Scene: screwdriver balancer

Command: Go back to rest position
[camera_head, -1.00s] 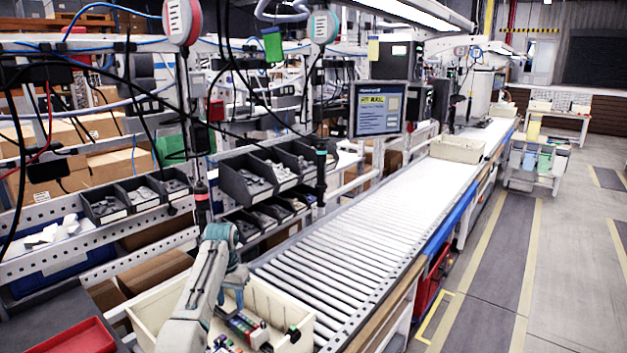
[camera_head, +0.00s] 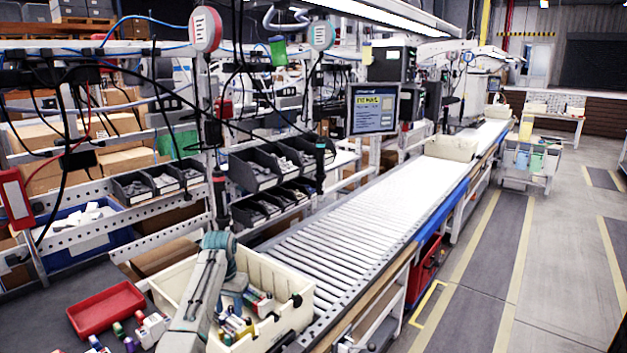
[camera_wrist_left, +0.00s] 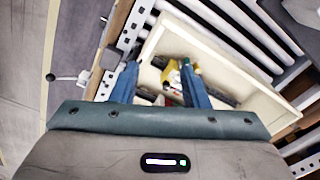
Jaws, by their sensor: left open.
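My left arm reaches in from the bottom of the head view, and my left gripper (camera_head: 236,303) points down over a cream bin (camera_head: 286,262). In the left wrist view its two blue fingers (camera_wrist_left: 160,82) are apart, with the bin (camera_wrist_left: 235,62) beneath them. Small coloured items (camera_head: 262,303) lie in the bin, a yellow one (camera_wrist_left: 170,72) showing between the fingers. I cannot tell whether the fingers touch anything. My right gripper is not in view. Two hanging screwdrivers, one at left (camera_head: 220,198) and one farther right (camera_head: 320,158), hang above the bench.
A red tray (camera_head: 106,307) lies on the dark table at lower left, with small loose items beside it. The roller conveyor (camera_head: 345,235) runs away to the upper right, carrying another cream bin (camera_head: 450,148). Grey part bins (camera_head: 254,170) and cables hang near the arm.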

